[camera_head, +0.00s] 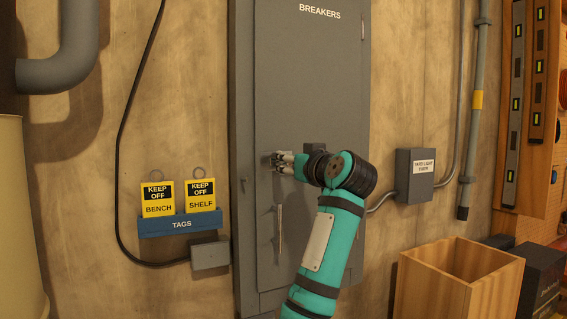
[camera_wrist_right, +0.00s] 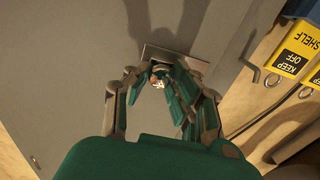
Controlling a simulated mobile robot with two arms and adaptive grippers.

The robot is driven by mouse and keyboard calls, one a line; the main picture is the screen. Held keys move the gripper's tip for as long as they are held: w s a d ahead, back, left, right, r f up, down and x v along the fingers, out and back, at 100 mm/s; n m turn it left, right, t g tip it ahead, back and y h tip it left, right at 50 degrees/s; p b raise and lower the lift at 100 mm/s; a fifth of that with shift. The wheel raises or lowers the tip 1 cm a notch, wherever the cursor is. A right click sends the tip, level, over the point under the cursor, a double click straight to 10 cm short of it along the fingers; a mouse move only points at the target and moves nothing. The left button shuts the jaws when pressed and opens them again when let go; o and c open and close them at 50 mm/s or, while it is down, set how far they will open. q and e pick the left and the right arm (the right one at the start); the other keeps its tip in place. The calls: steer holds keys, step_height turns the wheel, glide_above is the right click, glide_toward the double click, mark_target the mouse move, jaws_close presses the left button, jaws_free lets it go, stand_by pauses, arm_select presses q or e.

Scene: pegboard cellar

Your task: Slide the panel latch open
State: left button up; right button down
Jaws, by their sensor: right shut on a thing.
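The grey breaker panel (camera_head: 310,90), labelled BREAKERS, is on the wall with its door shut. My right gripper (camera_head: 274,160) is at the left part of the door and is shut on the panel latch. In the right wrist view, the fingers (camera_wrist_right: 158,88) close around the small latch knob (camera_wrist_right: 160,71), which stands in front of a flat metal plate (camera_wrist_right: 149,52) on the door. The fingers hide much of the latch, and I cannot tell how far it has slid. My left gripper is not in view.
A vertical door handle (camera_head: 280,232) hangs below the latch. A blue tag holder (camera_head: 180,226) with yellow KEEP OFF tags is on the wall at left. A grey timer box (camera_head: 414,175) is at right, above an open wooden crate (camera_head: 447,294).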

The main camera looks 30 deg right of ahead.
steer(key=c, duration=1.5)
jaws_free()
steer(key=shift+d, duration=0.1)
steer(key=o, duration=0.4)
steer(key=shift+d, duration=0.2)
steer(key=s, duration=1.2)
steer(key=shift+a, duration=0.4)
